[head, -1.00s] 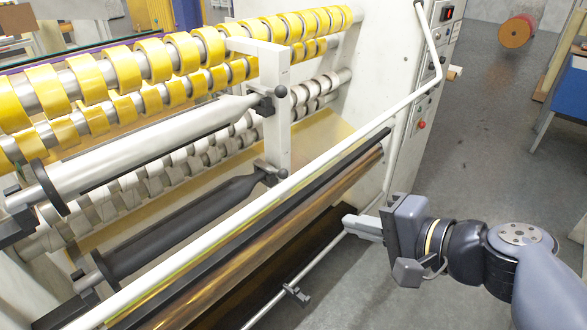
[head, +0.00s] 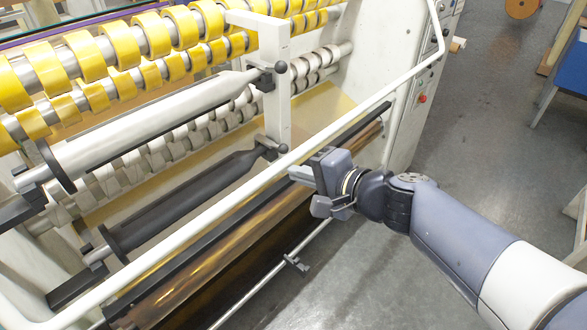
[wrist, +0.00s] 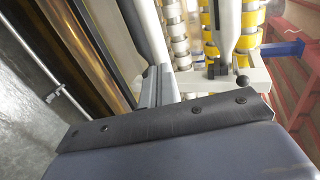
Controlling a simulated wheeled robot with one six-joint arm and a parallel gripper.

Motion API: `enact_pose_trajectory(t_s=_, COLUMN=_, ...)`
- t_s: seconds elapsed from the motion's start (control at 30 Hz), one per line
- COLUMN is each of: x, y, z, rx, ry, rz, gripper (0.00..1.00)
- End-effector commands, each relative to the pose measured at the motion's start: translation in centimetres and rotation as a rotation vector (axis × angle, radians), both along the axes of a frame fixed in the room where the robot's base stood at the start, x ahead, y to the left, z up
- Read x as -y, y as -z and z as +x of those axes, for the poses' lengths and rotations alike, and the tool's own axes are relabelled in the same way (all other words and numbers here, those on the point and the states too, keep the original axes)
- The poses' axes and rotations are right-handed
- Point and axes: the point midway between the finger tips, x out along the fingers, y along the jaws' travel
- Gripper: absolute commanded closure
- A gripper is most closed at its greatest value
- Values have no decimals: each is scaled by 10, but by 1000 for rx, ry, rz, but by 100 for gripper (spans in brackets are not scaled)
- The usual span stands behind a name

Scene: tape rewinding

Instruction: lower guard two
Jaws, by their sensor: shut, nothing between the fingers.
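A white tubular guard (head: 215,215) runs diagonally across the machine's front in the head view and bends upward at its right end. No label shows which guard is number two. My gripper (head: 300,175) is shut and empty, close to the guard's near side, right of its middle. In the wrist view the shut fingers (wrist: 157,86) point along the view toward the white tube (wrist: 150,32). Their tips overlap its lower end in the picture; I cannot tell whether they touch it. Part of the tube is hidden behind the fingers.
Behind the guard are a black roller (head: 185,200), a pale roller (head: 140,125) and rows of yellow tape rolls (head: 120,45). A lower white rail (head: 268,288) runs near the floor. The grey floor (head: 485,130) at right is open.

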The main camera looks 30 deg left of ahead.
Motion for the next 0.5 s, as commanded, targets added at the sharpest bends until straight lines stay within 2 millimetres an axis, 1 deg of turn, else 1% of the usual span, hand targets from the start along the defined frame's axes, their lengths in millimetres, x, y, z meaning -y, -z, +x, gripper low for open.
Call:
enact_pose_trajectory(t_s=0.03, x=-6, y=2, z=1, rx=-1, ry=-2, rz=-3, gripper=100)
enact_pose_trajectory(t_s=0.1, x=-12, y=4, z=3, rx=-1, ry=-3, rz=-1, gripper=100)
enact_pose_trajectory(t_s=0.2, x=-17, y=6, z=5, rx=0, ry=0, rz=0, gripper=100)
enact_pose_trajectory(t_s=0.5, x=-20, y=8, z=6, rx=2, ry=-1, rz=-1, gripper=100)
